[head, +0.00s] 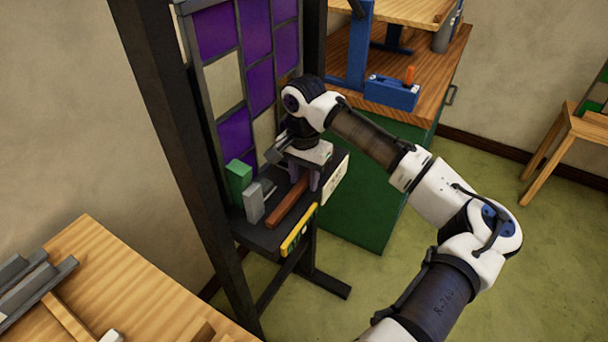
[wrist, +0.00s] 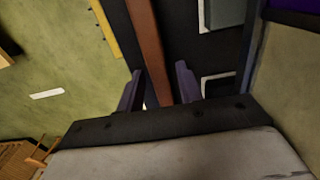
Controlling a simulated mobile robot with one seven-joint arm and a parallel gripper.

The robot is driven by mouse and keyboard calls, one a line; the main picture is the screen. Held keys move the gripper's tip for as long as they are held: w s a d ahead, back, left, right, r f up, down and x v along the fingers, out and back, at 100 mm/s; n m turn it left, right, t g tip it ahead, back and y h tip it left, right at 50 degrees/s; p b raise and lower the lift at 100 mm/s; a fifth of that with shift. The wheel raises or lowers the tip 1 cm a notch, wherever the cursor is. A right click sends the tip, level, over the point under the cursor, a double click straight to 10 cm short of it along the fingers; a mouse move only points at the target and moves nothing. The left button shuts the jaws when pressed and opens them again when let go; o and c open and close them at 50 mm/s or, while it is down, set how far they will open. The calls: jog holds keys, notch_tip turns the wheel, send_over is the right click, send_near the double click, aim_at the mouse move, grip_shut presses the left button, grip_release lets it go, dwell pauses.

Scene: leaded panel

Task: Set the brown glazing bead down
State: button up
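The brown glazing bead (head: 287,206) is a long reddish-brown bar. It lies on the dark shelf (head: 262,236) at the foot of the leaded panel, near the shelf's front edge. My gripper (head: 306,182) is over its far end. In the wrist view the bead (wrist: 148,45) runs between the two fingers of my gripper (wrist: 160,78). The fingers stand apart on either side of it, with a dark gap showing between the bead and the right finger. The bead's far end is hidden under my gripper in the head view.
A green block (head: 238,182) and a grey block (head: 253,204) stand on the shelf left of the bead. A yellow strip (head: 298,232) is on the shelf's front edge. The purple and cream leaded panel (head: 226,85) rises behind. A green cabinet (head: 365,215) stands to the right.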

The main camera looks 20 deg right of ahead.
aim_at(305, 179)
jog(key=shift+o, duration=0.2)
jog(key=shift+r, duration=0.1)
notch_tip(305, 179, up, 12)
jog(key=b, duration=0.1)
dwell(0.4)
jog(key=shift+r, duration=0.1)
